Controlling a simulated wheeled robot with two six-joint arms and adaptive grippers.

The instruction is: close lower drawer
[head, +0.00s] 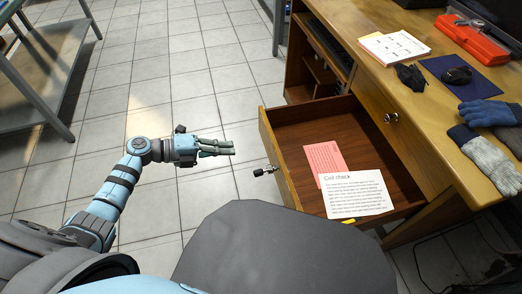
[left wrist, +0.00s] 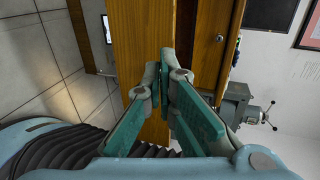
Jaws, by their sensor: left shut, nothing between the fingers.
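The lower drawer (head: 262,130) is pulled out from the wooden desk in the head view. Its front faces left and has a dark knob (head: 264,171). In the left wrist view the shut fingers (left wrist: 166,58) overlap a wooden panel (left wrist: 130,30), seemingly the drawer front; contact cannot be told there. My right gripper is not in view.
A shut upper drawer with a knob (head: 391,117) sits above the open one. The desktop (head: 400,72) holds gloves, a mouse on a mat (head: 457,74), papers and a red toolbox (head: 470,38). A grey metal table (head: 45,75) stands at upper left. Tiled floor lies clear between.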

